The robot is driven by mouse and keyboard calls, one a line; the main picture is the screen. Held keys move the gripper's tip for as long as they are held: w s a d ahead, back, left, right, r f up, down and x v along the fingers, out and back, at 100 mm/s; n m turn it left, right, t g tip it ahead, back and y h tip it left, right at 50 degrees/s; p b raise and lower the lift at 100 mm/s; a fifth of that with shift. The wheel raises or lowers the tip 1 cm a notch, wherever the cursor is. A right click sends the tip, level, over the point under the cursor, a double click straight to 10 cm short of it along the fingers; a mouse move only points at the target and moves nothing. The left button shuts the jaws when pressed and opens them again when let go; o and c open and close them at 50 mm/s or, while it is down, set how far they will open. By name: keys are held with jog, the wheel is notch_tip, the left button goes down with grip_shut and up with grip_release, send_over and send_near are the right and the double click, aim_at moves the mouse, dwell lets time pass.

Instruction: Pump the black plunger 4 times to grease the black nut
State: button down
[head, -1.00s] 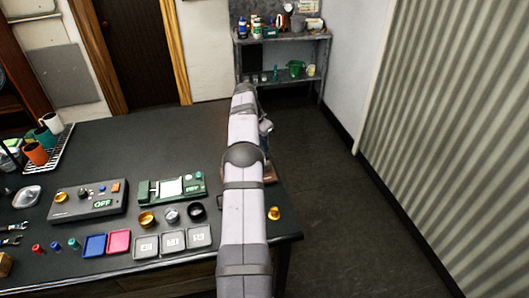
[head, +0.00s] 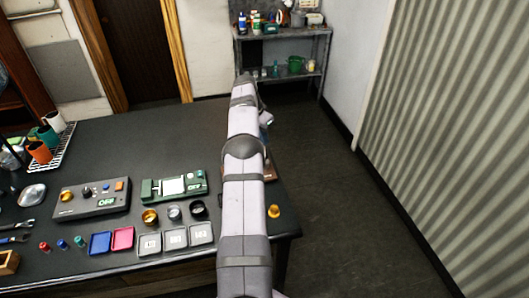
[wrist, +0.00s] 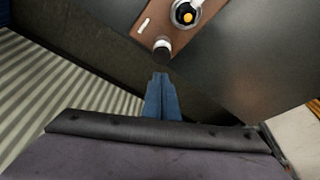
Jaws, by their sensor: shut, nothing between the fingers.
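In the wrist view my gripper (wrist: 160,75) shows as two blue fingers, shut with nothing between them. Just beyond the fingertips is a dark cylindrical knob with a pale band (wrist: 162,47), at the edge of a brown board (wrist: 148,32). I cannot tell whether it is the black plunger. A dark ring around a white part with an orange centre (wrist: 186,14) lies farther along the board, cut by the top edge; it may be the black nut. In the head view my arm hides the gripper and most of the board.
The black table (head: 130,145) holds a control box (head: 92,199), a green scale (head: 174,187), several rings, including a black ring (head: 198,209), and grey square pads (head: 175,236). An orange knob (head: 274,211) is near the right table edge. Floor right of the table is clear.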

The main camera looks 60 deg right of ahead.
jog(key=shift+r+p, duration=1.15)
jog(key=shift+r, duration=1.25)
